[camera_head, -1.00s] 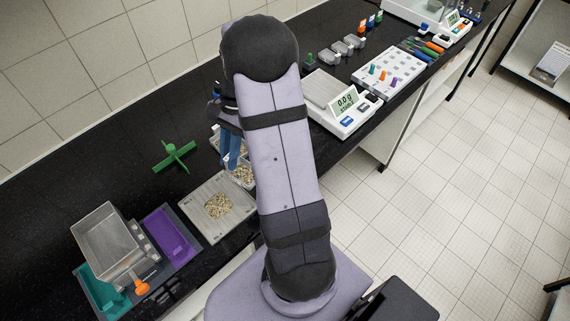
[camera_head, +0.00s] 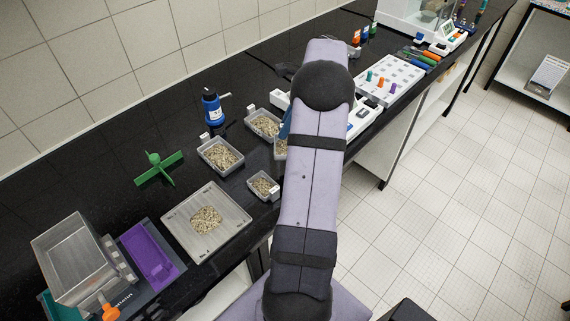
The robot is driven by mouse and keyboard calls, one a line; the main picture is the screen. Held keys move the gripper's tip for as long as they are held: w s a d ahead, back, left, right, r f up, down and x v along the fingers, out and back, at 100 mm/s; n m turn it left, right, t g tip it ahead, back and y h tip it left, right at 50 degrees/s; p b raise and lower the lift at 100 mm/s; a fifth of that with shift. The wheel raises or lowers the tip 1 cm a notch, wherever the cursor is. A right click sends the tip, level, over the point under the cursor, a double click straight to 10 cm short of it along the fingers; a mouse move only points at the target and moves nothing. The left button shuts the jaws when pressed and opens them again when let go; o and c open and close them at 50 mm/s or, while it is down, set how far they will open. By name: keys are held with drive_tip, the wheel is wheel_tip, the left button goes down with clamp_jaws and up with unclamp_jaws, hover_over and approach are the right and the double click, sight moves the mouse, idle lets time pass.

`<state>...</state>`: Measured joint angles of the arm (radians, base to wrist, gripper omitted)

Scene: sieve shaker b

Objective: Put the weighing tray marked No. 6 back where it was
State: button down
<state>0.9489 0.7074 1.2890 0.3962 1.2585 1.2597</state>
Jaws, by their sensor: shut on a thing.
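My gripper (camera_head: 285,129) is mostly hidden behind my arm; only part of a blue finger shows. It appears shut on a small weighing tray (camera_head: 279,154) of beige grains, which is also largely covered by the arm. I cannot tell whether that tray touches the counter. Three similar grey trays with grains stand nearby: a larger one to the left (camera_head: 205,160), one behind (camera_head: 248,117) and one in front (camera_head: 252,193). Each has a pale tab. No number can be read, so I cannot confirm which tray is No. 6.
A square pan with grains (camera_head: 229,236) lies in front, beside a purple tray (camera_head: 148,254) and a clear box (camera_head: 75,260). A white balance (camera_head: 360,123) is partly hidden.

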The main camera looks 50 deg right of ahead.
drive_tip(key=shift+f+p, duration=1.5)
drive_tip(key=shift+f, duration=3.3)
drive_tip(key=shift+f, duration=0.2)
drive_tip(key=c, duration=1.7)
unclamp_jaws()
drive_tip(key=shift+c, duration=0.2)
drive_tip(key=shift+r, duration=0.1)
drive_tip(key=b+v, duration=0.4)
drive_tip(key=v, duration=0.8)
drive_tip(key=shift+r, duration=0.15)
